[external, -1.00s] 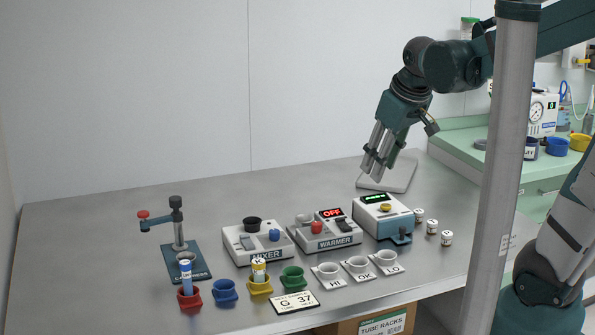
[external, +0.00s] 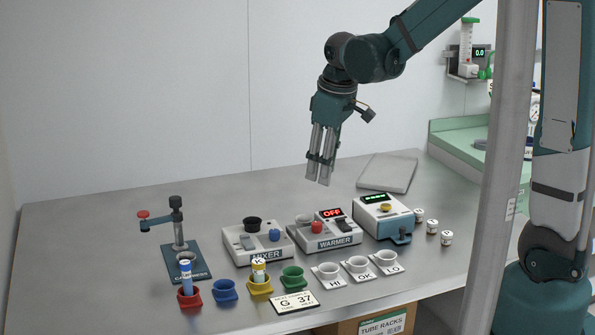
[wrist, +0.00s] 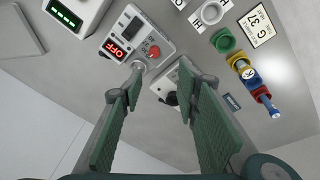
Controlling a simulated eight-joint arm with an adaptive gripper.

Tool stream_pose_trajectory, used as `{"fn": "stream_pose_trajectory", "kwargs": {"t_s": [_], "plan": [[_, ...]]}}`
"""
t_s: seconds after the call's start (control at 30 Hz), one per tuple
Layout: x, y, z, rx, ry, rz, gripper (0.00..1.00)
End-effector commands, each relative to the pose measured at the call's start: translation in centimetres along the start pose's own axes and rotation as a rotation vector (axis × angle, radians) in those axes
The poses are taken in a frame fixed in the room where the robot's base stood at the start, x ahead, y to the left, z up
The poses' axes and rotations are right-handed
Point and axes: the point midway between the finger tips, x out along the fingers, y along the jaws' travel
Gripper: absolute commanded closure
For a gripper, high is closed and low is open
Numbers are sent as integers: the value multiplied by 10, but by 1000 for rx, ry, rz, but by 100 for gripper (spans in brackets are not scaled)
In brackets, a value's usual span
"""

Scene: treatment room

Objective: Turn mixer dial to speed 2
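The mixer (external: 232,236) is a white box with a black round cup (external: 252,224) on top, a grey rocker switch and a blue dial (external: 274,235) at its right. The dial's setting is too small to read. My gripper (external: 318,182) points down, open and empty, high above the back of the table, behind the warmer. In the wrist view, my gripper's fingertips (wrist: 160,68) are apart. The mixer (wrist: 160,87) shows there between and behind the fingers; the right finger hides part of it, and the blue dial cannot be made out.
The warmer (external: 340,240), with a red knob and a lit "OFF" display, stands right of the mixer. A blue-and-white device (external: 372,220) stands beyond it. Coloured tube holders (external: 225,292) and white cups (external: 358,264) line the front. A stand (external: 180,250) is at left. The back left is clear.

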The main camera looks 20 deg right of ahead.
Motion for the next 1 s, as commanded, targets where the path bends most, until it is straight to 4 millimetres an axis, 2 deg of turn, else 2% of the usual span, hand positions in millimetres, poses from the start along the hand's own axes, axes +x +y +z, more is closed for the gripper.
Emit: {"fn": "stream_pose_trajectory", "kwargs": {"t_s": [0.2, 0.6, 0.83, 1.0], "plan": [[18, -11, -29, -83, -38, -25, 68], [62, -38, -70, -235, -106, -71, 68], [86, -54, -87, -312, -140, -96, 68], [98, -62, -93, -343, -155, -106, 68]]}}
